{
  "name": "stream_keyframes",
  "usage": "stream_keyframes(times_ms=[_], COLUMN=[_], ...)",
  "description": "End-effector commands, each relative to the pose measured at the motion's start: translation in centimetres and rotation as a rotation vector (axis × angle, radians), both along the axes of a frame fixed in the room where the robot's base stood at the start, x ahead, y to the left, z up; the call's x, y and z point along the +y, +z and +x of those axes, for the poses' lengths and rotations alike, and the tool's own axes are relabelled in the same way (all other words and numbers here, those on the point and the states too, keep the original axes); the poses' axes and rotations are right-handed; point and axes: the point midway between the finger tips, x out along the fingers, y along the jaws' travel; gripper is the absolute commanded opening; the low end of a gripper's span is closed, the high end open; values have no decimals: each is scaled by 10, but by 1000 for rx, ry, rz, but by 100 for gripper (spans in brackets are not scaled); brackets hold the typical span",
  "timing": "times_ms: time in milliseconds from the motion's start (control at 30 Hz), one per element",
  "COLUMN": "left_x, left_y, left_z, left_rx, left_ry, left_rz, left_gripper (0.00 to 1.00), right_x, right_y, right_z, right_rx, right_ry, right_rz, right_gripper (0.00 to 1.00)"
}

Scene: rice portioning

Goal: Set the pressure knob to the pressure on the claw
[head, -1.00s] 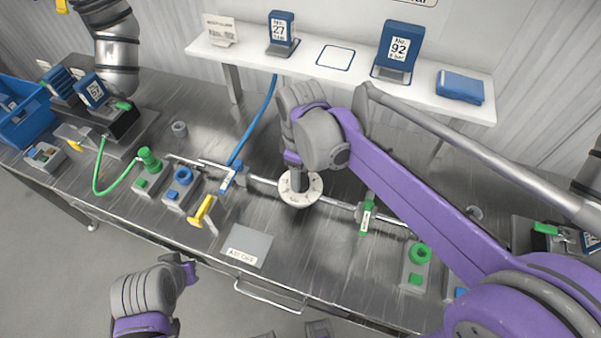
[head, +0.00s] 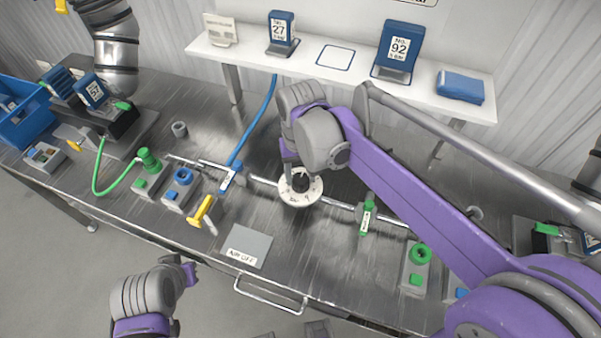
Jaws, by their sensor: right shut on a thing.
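The pressure knob (head: 303,183) is dark and stands at the centre of a round white dial (head: 298,200) on the pipe across the bench. My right gripper (head: 290,170) is over the far left side of the dial, shut on the knob. The gripper hides part of it, and the dial marks are too small to read. A blue unit (head: 92,92) with a white label sits in the black clamp (head: 123,120) at the left; its label is not clearly legible. My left gripper (head: 189,272) hangs in front of the bench, its jaw opening unclear.
The shelf (head: 225,52) holds blue units numbered 27 (head: 282,35) and 92 (head: 397,50). A yellow lever (head: 202,211) and a green valve handle (head: 367,215) flank the dial. A grey plate (head: 248,245) reads "AIR OFF". Blue crate (head: 28,120) at far left.

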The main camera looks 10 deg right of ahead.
Motion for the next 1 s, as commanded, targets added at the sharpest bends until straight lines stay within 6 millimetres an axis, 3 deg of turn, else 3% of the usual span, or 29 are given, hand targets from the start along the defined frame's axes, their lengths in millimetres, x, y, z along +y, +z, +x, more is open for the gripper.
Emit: stream_keyframes(times_ms=[600, 1000], left_x=[0, 0], left_y=[0, -1], left_z=[0, 0], left_rx=[0, 0], left_ry=[0, 0], left_rz=[0, 0], left_gripper=[0, 0], right_x=[0, 0], right_y=[1, 1], right_z=[0, 0], right_rx=[-1, -1], right_ry=[-547, -731], right_rz=[0, 0], right_gripper=[0, 0])
